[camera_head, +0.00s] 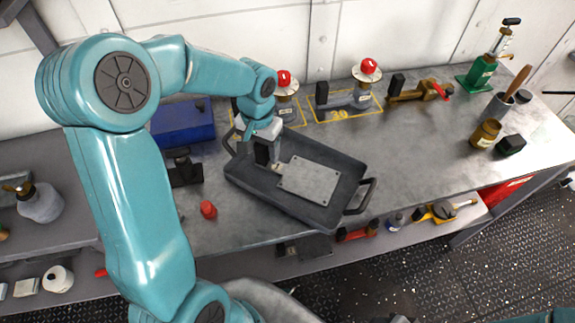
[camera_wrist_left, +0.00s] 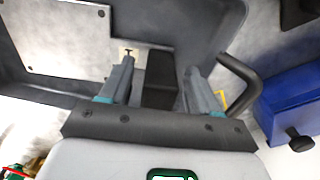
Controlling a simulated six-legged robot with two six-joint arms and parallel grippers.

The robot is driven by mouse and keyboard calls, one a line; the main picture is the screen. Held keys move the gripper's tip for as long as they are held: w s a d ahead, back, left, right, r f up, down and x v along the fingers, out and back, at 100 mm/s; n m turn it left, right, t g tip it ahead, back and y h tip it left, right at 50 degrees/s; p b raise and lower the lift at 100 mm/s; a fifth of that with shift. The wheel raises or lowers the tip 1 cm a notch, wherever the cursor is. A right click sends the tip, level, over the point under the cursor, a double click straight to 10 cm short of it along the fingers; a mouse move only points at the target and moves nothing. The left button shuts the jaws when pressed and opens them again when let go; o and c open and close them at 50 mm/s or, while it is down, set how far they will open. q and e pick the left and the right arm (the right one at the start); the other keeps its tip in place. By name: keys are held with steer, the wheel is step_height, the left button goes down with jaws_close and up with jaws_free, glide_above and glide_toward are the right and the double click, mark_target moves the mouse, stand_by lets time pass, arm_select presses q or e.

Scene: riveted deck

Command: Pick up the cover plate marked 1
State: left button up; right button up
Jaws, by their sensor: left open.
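A light grey cover plate (camera_head: 308,181) with small fasteners at its corners lies in a dark grey tray (camera_head: 238,178) on the bench. It also shows in the left wrist view (camera_wrist_left: 65,38). A small pale tag (camera_head: 278,168) sits at its near-gripper edge; its mark is too small to read. A black block (camera_wrist_left: 160,78) stands beside the tag and looks joined to the plate. My left gripper (camera_head: 268,155) is over the tray's left part. In the left wrist view its open fingers (camera_wrist_left: 162,68) stand on either side of the block. My right gripper is not seen.
A blue box (camera_head: 183,124) stands left of the tray, and a red knob (camera_head: 208,209) lies near the bench's front edge. Red-capped fittings (camera_head: 366,70) stand behind. The bench right of the tray (camera_head: 430,150) is clear.

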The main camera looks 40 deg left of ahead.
arm_select(q)
steer(key=shift+d+f, duration=0.1)
steer(key=shift+f, duration=0.6)
steer(key=shift+s, duration=0.1)
jaws_close()
steer(key=shift+r, duration=0.1)
